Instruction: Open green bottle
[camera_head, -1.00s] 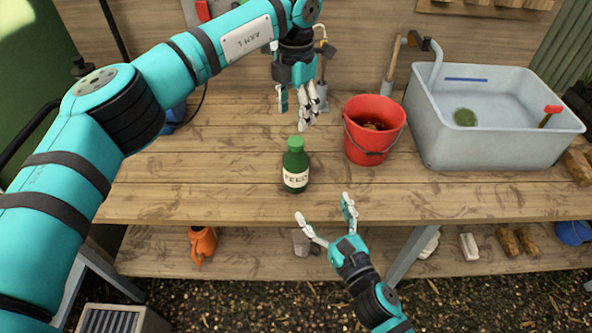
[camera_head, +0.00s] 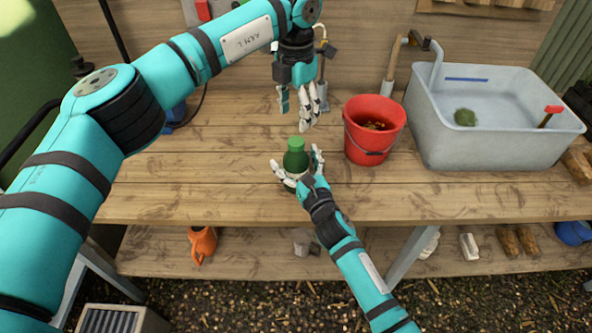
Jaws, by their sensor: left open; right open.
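The green bottle (camera_head: 295,160) stands upright on the wooden workbench, with its green cap (camera_head: 296,142) on top and a pale label mostly hidden. My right gripper (camera_head: 297,166) is open, with its fingers on either side of the bottle's body; I cannot tell whether they touch it. My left gripper (camera_head: 297,111) is open and empty, pointing down above and behind the bottle, apart from the cap.
A red bucket (camera_head: 363,154) with dark contents stands right of the bottle. A grey water basin (camera_head: 430,135) is at the far right of the workbench (camera_head: 180,190). The bench left of the bottle is clear.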

